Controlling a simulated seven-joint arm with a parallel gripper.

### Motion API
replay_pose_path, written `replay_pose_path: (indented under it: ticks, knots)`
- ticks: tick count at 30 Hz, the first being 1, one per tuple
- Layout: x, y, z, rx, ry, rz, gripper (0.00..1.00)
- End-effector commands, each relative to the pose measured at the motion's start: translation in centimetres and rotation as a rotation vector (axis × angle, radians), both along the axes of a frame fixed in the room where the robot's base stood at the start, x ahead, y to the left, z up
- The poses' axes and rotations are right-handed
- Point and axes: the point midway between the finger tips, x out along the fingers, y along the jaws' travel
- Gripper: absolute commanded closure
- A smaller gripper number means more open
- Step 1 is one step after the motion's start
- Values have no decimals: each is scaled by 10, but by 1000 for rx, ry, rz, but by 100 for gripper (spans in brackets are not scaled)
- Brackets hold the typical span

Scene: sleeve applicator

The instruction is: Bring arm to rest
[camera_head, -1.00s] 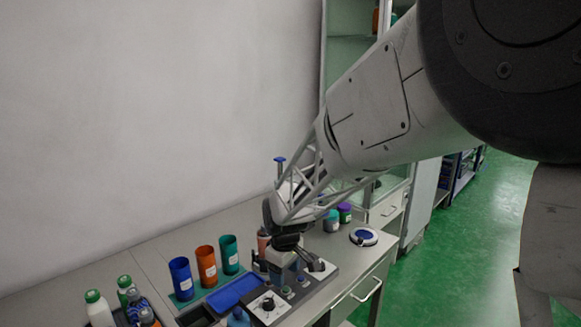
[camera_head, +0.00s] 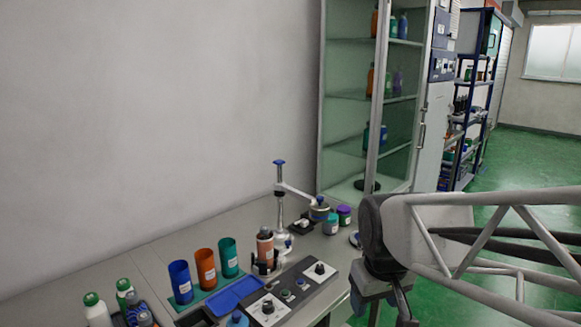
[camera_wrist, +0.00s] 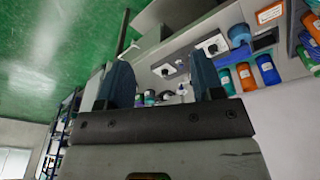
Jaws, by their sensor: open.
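My gripper (camera_head: 386,302) hangs at the lower right in the head view, right of the bench's front edge and over the green floor side. In the wrist view my gripper (camera_wrist: 162,78) shows two dark fingers well apart with nothing between them. The applicator stand (camera_head: 279,205) with its blue-capped post and side arm stands on the bench. A dark-capped bottle with an orange-brown body (camera_head: 265,247) stands upright in a dark holder in front of the post. My gripper is apart from both.
The control panel (camera_head: 318,273) with knobs lies on the bench near my gripper. Blue, orange and teal cups (camera_head: 205,266) stand to its left, and white green-capped bottles (camera_head: 95,308) at the far left. A glass cabinet (camera_head: 345,110) stands behind. Open green floor (camera_head: 535,160) lies right.

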Motion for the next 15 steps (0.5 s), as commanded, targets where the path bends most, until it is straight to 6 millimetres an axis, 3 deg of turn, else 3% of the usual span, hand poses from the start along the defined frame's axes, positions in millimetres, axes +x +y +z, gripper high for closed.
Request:
replay_pose_path:
  ticks: [6,15]
  knots:
    - [-54,-22,6,19,-32,-146,39]
    - [-93,-34,4,35,-53,-257,39]
